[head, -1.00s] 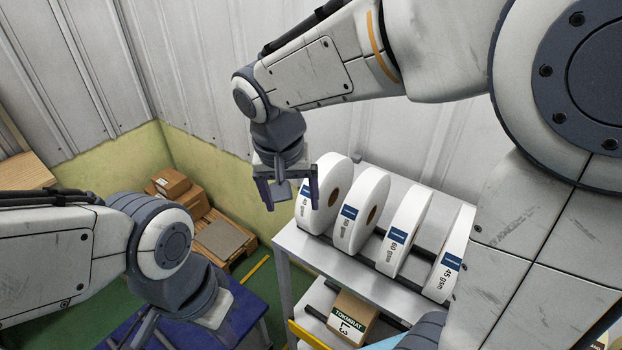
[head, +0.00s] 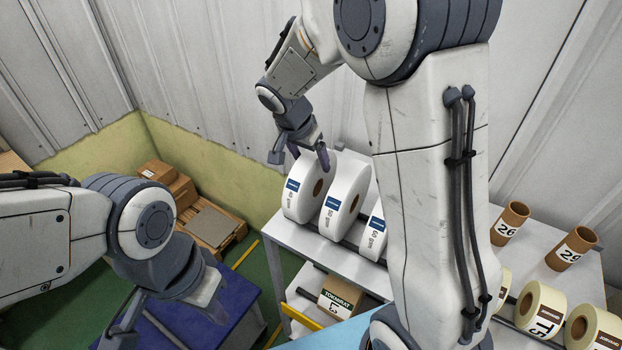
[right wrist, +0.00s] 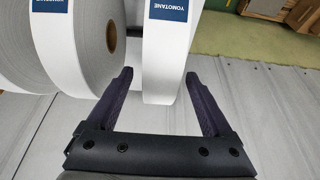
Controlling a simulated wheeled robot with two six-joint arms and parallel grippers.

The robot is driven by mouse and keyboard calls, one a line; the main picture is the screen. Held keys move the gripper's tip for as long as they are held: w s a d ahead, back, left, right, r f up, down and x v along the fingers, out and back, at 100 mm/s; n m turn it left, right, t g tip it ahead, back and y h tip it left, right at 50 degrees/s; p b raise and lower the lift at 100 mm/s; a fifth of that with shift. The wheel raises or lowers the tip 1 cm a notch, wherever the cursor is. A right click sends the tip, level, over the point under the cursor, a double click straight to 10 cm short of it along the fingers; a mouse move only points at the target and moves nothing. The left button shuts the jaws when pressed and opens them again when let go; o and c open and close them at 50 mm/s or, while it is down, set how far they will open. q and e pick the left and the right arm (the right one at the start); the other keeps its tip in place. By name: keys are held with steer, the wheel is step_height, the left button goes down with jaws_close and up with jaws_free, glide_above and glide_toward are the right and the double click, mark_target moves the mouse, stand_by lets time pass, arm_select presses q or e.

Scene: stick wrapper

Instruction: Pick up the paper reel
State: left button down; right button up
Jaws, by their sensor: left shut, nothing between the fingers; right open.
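Several white paper reels with blue labels stand upright in a row on a grey shelf. The leftmost reel (head: 299,198) and the one beside it (head: 339,213) show clearly; a third (head: 374,236) is partly hidden by my right arm. My right gripper (head: 300,158) is open at the top of the leftmost reel. In the right wrist view a reel (right wrist: 165,48) stands between the fingertips of the gripper (right wrist: 158,76), with visible gaps and no clear grip; another reel (right wrist: 88,45) is to its left. My left gripper (head: 122,325) is shut and empty, low at left, over the blue table.
Brown cardboard tubes (head: 510,222) and cream rolls (head: 541,308) stand to the right on the shelving. A carton (head: 339,299) sits on the lower shelf. Boxes (head: 168,180) on a pallet are at the back left. A blue table (head: 240,297) is at the lower left.

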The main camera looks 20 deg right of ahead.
steer(key=shift+x, duration=0.95)
steer(key=shift+c, duration=0.3)
jaws_close()
steer(key=shift+w+r, duration=0.1)
steer(key=shift+r, duration=0.1)
